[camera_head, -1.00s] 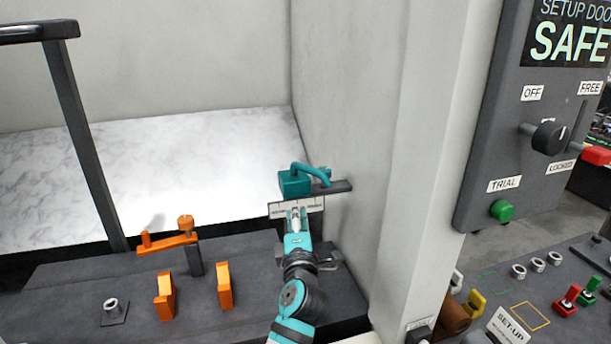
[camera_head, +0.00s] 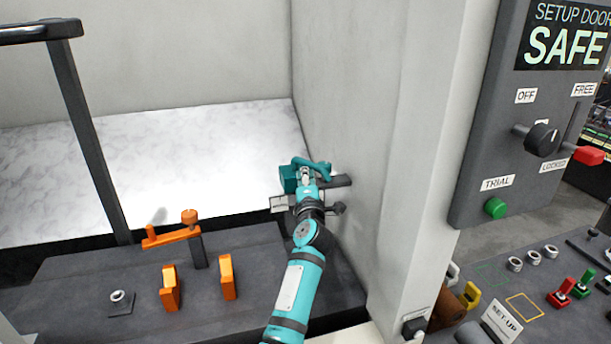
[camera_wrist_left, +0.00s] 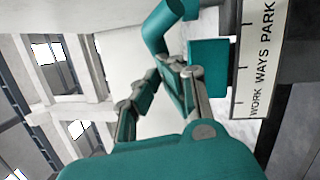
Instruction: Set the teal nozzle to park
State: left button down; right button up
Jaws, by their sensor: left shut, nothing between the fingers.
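The teal nozzle (camera_head: 288,179), a block with a bent tube, sits on a dark bar at the inner right wall. In the left wrist view its block (camera_wrist_left: 208,66) and curved tube (camera_wrist_left: 163,28) lie just beyond the fingers. My left gripper (camera_head: 305,176) is at the nozzle, shut with nothing between its fingers (camera_wrist_left: 170,76). I cannot tell whether the fingers touch the tube. A white label plate (camera_wrist_left: 258,62) beside the nozzle reads WORK, WAYS, PARK. In the head view the plate (camera_head: 279,204) is partly hidden by my arm. My right gripper is not in view.
Orange clamps (camera_head: 171,287) and an orange lever (camera_head: 172,237) stand on the dark bed to the left. The wall post (camera_head: 405,180) closes in on the right. A control panel (camera_head: 530,130) reading SAFE hangs beyond it.

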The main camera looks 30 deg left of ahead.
pick_arm(q)
jog(key=shift+a, duration=0.1)
jog(key=g+y+b, duration=0.1)
jog(key=w+d+n+y+b, duration=0.1)
jog(key=b, duration=0.1)
jog(key=shift+w+r+n+g+b, duration=0.1)
jog(key=shift+w+n+g+b, duration=0.2)
jog(key=shift+g, duration=0.1)
jog(key=shift+a+r, duration=0.1)
jog(key=shift+r, duration=0.1)
